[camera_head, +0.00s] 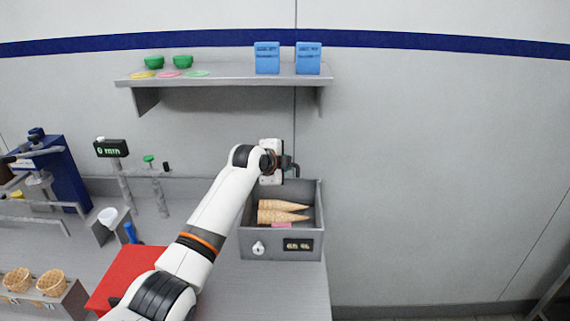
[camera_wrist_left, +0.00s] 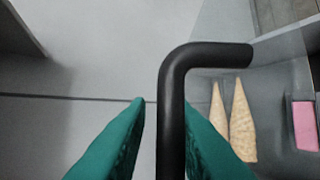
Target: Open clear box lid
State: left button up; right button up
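A bent black handle (camera_wrist_left: 172,110) joins this panel. My left gripper (camera_wrist_left: 164,103) is at the handle, its teal fingers on either side. A gap shows between the left finger and the handle, so the gripper looks open. Its fingers are hidden in the head view. My right gripper is not in view.
Cones (camera_head: 282,205) and a pink item (camera_head: 282,225) lie inside the box. A wall shelf (camera_head: 225,77) with bowls and blue cartons (camera_head: 267,58) is above. A red box (camera_head: 125,275) and dispensers stand at left. The wall area at right is clear.

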pick_arm(q)
jog(key=b+v, duration=0.2)
jog(key=v, duration=1)
dwell(0.3)
